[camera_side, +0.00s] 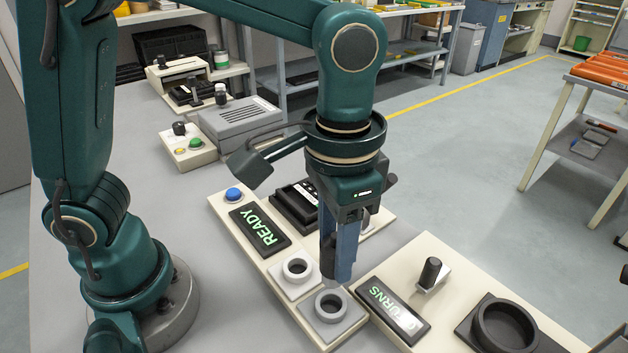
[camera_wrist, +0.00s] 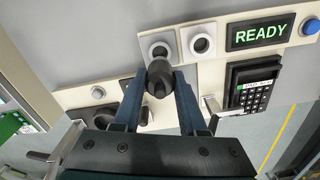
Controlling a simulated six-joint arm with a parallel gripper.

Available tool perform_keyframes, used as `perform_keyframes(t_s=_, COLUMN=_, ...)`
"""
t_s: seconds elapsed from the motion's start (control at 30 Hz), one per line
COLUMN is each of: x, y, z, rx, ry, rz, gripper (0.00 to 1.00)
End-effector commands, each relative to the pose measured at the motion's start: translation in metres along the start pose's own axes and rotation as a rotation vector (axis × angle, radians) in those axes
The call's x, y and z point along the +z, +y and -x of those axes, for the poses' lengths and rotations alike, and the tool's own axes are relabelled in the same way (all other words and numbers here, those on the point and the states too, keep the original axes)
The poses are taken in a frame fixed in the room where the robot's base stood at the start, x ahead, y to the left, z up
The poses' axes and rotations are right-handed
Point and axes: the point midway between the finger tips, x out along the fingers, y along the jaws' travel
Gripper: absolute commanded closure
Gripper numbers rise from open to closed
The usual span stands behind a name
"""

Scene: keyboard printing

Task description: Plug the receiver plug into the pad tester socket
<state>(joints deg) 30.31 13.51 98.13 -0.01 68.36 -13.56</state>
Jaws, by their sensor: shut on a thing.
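My gripper (camera_wrist: 160,84) is shut on a dark round plug (camera_wrist: 158,72), which sits between the fingertips in the wrist view. In the side view my gripper (camera_side: 338,278) points down and its fingers mostly hide the plug. The fingertips are just above and behind a grey ring socket (camera_side: 328,307) on a grey plate. That socket (camera_wrist: 159,49) is partly covered by the plug in the wrist view. A second, paler ring socket (camera_side: 297,268) stands beside it, empty, towards the READY display. I cannot tell which socket is the pad tester's. The plug appears outside both.
The READY display (camera_side: 260,230) and blue button (camera_side: 234,194) share the sockets' panel. A keypad (camera_wrist: 256,86) lies beside it. A TURNS display (camera_side: 393,310), a dark knob (camera_side: 430,272) and a round black dish (camera_side: 504,324) are on the right panel.

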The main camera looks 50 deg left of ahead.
Motion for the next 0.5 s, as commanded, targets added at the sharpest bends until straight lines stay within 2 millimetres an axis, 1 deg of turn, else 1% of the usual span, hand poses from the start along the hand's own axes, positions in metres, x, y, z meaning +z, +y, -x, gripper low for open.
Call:
perform_keyframes(t_s=0.2, x=0.0, y=0.0, z=0.0, rx=0.0, ry=0.001, rz=-0.006, gripper=1.0)
perform_keyframes(t_s=0.33, x=0.005, y=-0.004, z=-0.003, rx=-0.002, ry=-0.012, rz=-0.076, gripper=1.0)
perform_keyframes(t_s=0.5, x=0.016, y=-0.041, z=-0.001, rx=-0.001, ry=-0.019, rz=-0.095, gripper=1.0)
